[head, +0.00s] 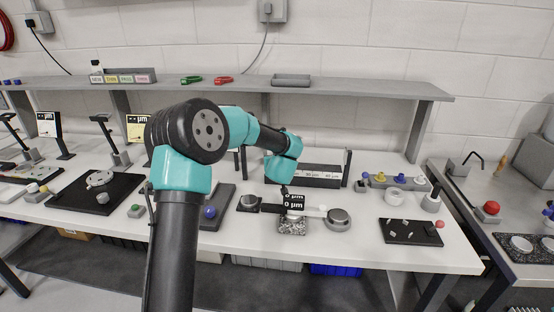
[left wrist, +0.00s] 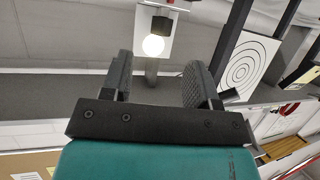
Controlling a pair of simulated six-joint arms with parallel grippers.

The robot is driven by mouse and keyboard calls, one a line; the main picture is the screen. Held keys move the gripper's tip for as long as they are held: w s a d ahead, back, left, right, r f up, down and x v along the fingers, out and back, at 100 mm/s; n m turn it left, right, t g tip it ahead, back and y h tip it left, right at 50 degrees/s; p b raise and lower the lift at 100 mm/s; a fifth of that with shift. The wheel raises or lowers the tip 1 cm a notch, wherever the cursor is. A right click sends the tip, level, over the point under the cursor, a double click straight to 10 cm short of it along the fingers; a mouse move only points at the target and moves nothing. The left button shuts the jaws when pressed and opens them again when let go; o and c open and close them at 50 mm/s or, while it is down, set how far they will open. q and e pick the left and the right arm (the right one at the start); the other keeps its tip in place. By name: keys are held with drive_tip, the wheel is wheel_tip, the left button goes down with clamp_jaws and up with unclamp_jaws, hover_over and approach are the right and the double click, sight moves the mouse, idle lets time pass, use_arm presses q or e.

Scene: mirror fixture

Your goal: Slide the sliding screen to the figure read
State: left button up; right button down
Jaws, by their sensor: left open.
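A long dark rail (head: 322,182) with white printed labels lies toward the back of the bench in the head view. A thin upright dark panel (head: 347,168) stands at its right end; I cannot tell for sure whether it is the sliding screen. A small black display (head: 294,197) reads "0 µm" in front of the rail, partly covered by my arm. My teal and black arm reaches over the bench, its wrist just above the display. In the left wrist view my left gripper (left wrist: 158,64) is open with nothing between its fingers. My right gripper is out of view.
A dark plate with a blue knob (head: 210,212) sits left of the display. A black tray (head: 411,232) lies right, small knobs (head: 380,177) behind it. A shelf (head: 220,88) spans the back. The left wrist view shows a lit bulb (left wrist: 153,45) and a ringed target (left wrist: 243,70).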

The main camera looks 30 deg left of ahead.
use_arm(q)
drive_tip(key=shift+a, duration=0.1)
drive_tip(key=shift+x, duration=3.75)
clamp_jaws()
